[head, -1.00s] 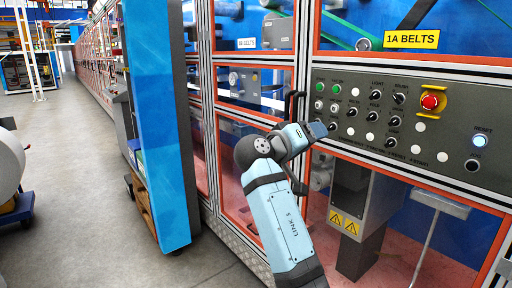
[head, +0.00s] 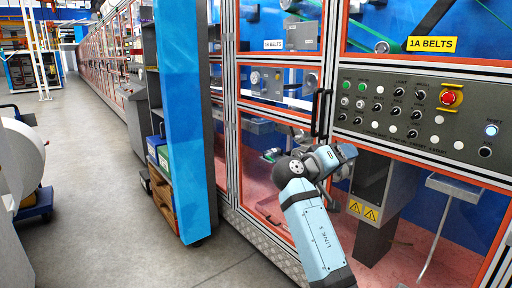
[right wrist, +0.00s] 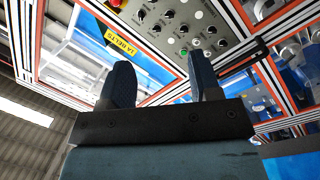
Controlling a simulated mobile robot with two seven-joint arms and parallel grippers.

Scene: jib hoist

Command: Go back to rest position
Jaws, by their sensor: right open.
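My right gripper (head: 340,155) is at the end of the light blue arm, just below the lower left part of the grey control panel (head: 420,118). In the right wrist view its two dark fingers (right wrist: 162,88) stand apart with nothing between them. The panel, with black knobs, green buttons, a red emergency stop (head: 449,97) and a lit reset button (head: 491,130), also shows in the right wrist view (right wrist: 185,25), beyond the fingers. My left gripper is in neither view.
Red-framed machine doors with a black handle (head: 320,112) stand close to the arm. A blue upright panel (head: 183,110) is left of it, with a shelf of boxes beside it. A white roll (head: 22,160) on a blue cart is far left. The grey floor between is clear.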

